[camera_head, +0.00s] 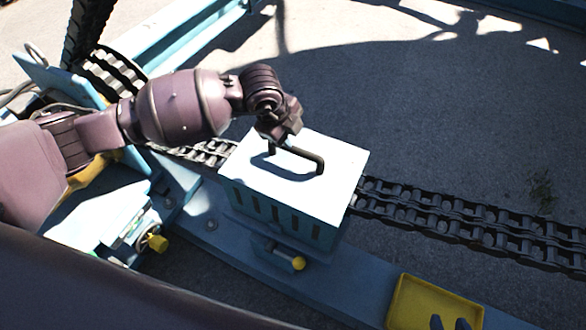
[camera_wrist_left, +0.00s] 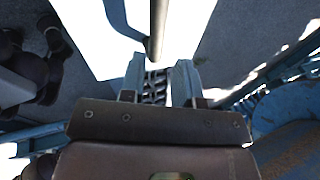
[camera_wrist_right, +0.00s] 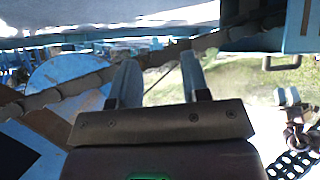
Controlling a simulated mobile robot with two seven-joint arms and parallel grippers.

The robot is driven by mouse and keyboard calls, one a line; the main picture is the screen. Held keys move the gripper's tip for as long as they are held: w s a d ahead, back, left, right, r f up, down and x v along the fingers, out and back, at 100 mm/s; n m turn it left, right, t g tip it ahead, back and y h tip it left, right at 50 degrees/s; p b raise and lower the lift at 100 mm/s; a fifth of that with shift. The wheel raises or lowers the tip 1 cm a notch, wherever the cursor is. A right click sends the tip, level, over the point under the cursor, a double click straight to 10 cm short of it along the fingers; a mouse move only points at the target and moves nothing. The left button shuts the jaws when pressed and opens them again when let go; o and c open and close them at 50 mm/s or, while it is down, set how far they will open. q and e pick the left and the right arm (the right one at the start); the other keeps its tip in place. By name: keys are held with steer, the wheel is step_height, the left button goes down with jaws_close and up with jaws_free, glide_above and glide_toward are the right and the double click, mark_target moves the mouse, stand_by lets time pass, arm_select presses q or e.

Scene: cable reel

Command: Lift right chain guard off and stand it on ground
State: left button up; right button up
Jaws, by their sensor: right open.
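The chain guard (camera_head: 295,170) is a pale box with slotted sides and a dark bar handle (camera_head: 300,158) on top. It sits over the chain on the blue frame. My left gripper (camera_head: 275,140) is at the handle's far-left end. In the left wrist view my left gripper (camera_wrist_left: 158,68) has its fingers apart, with the handle bar (camera_wrist_left: 157,30) just ahead of the gap; contact cannot be told. In the right wrist view my right gripper (camera_wrist_right: 158,65) is open and empty. The guard's far side is hidden.
The chain (camera_head: 470,220) runs out of the guard to the right. A yellow tray (camera_head: 398,300) is on the near beam, with two dark prongs over it. A yellow knob (camera_head: 298,263) sticks out below the guard. Clear grey ground (camera_head: 430,110) lies beyond the chain.

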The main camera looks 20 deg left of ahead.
mark_target(296, 148)
arm_select(q)
steer(key=shift+n, duration=0.8)
steer(key=x, duration=0.1)
steer(key=b+x, duration=0.1)
steer(key=x, duration=0.2)
steer(key=shift+s+f+b, duration=0.2)
steer(key=shift+f+b, duration=0.2)
steer(key=shift+f, duration=0.1)
steer(key=shift+w+f, duration=0.15)
steer(key=shift+f, duration=0.2)
steer(key=shift+w+f, duration=0.15)
steer(key=shift+f, duration=0.1)
steer(key=b+x, duration=0.2)
steer(key=x, duration=0.2)
steer(key=shift+f, duration=0.3)
steer(key=shift+w+f+b, duration=0.15)
steer(key=shift+f+b, duration=0.05)
steer(key=shift+b, duration=0.15)
steer(key=shift+r, duration=0.2)
jaws_close()
arm_select(e)
steer(key=shift+g, duration=0.4)
steer(key=f, duration=0.2)
steer(key=s+f, duration=0.1)
steer(key=f, duration=0.1)
steer(key=shift+s+d+f, duration=0.15)
steer(key=shift+d+f, duration=0.05)
steer(key=shift+f, duration=0.1)
